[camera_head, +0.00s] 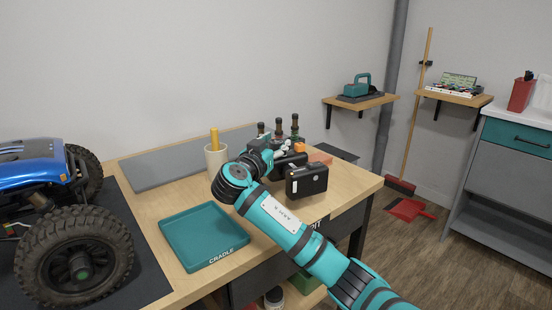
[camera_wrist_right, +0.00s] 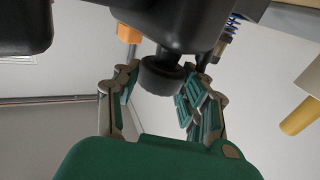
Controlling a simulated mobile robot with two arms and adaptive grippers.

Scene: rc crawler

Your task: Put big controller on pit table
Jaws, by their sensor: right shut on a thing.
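The big controller (camera_head: 306,181) is a dark, bulky thing with an orange part, seen above the right part of the wooden pit table (camera_head: 352,183). My right gripper (camera_head: 284,158) is shut on it, though my arm partly hides the grasp in the head view. In the right wrist view the controller's dark body (camera_wrist_right: 172,22) fills the top, and its narrower black part lies between the fingers of the gripper (camera_wrist_right: 162,100). I cannot tell whether the controller touches the tabletop. My left gripper is not in view.
A teal tray marked CRADLE (camera_head: 205,237) lies at the table's front. A cream cup (camera_head: 216,160) with a yellow handle and several dark-topped bottles (camera_head: 279,127) stand behind. A blue crawler (camera_head: 35,165) with big tyres is at left. Bare tabletop shows at the right edge.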

